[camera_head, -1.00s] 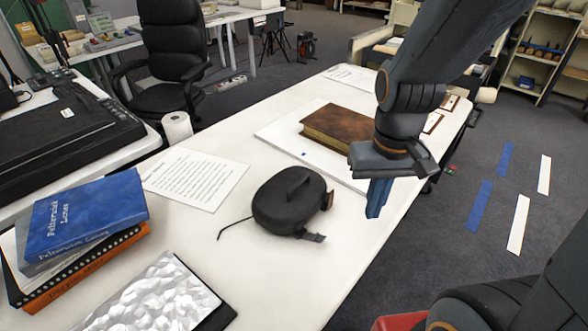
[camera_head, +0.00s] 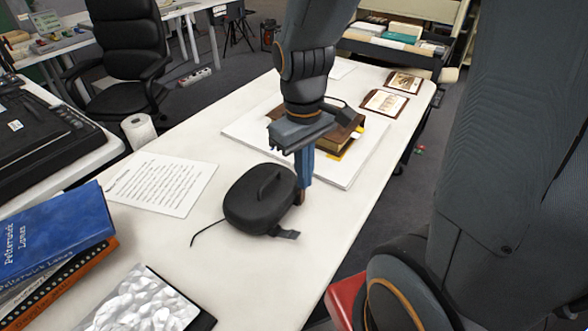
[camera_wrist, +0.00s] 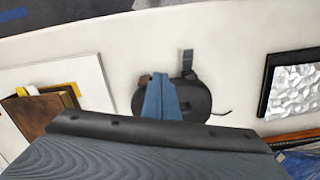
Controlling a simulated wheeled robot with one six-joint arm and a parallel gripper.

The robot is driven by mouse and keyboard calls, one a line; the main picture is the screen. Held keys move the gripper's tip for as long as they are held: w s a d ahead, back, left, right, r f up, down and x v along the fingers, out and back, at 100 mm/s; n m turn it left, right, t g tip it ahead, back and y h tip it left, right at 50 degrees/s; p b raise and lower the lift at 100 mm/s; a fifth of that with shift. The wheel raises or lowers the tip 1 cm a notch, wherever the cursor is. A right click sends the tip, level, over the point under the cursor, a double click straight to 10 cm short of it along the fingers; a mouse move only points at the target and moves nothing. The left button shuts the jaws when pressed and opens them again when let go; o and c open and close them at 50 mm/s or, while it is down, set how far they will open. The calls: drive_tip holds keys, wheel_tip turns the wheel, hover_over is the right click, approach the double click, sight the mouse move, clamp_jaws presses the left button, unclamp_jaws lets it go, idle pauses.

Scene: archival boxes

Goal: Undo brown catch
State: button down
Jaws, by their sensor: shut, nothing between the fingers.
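A black rounded case (camera_head: 259,198) with a top handle lies on the white table. Its brown catch (camera_head: 299,196) shows at its right side, partly hidden by my fingers. A grey tab (camera_head: 287,234) sticks out from the case's front. My gripper (camera_head: 304,184) is shut and empty, pointing down at the catch's side of the case. The fingertips look close to the catch; I cannot tell if they touch it. The tab (camera_wrist: 187,62) shows there too.
A brown book (camera_head: 340,136) lies on a white board (camera_head: 238,131) behind my gripper. A printed sheet (camera_head: 163,184) lies left of the case. A crinkled silver panel (camera_head: 143,306) and stacked books (camera_head: 50,240) are front left. The table (camera_head: 270,270) is clear in front of the case.

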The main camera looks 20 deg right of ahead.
drive_tip(key=w+a+r+n+g+h+p, duration=0.1)
drive_tip(key=w+n, duration=0.4)
drive_tip(key=n, duration=0.5)
drive_tip(key=w+a+r+n+g+h+p, duration=0.1)
drive_tip(key=w+n+p, duration=0.3)
drive_tip(key=n, duration=0.7)
drive_tip(key=shift+w+r+n+g+h, duration=0.3)
drive_tip(key=shift+w+r+g, duration=0.15)
drive_tip(key=shift+r, duration=0.35)
drive_tip(key=p, duration=0.3)
approach(301, 194)
drive_tip(key=f, duration=0.1)
drive_tip(key=d+f, duration=0.1)
drive_tip(key=f, duration=0.2)
drive_tip(key=shift+w+d+f, duration=0.1)
drive_tip(key=shift+d+f, duration=0.1)
drive_tip(key=shift+d, duration=0.2)
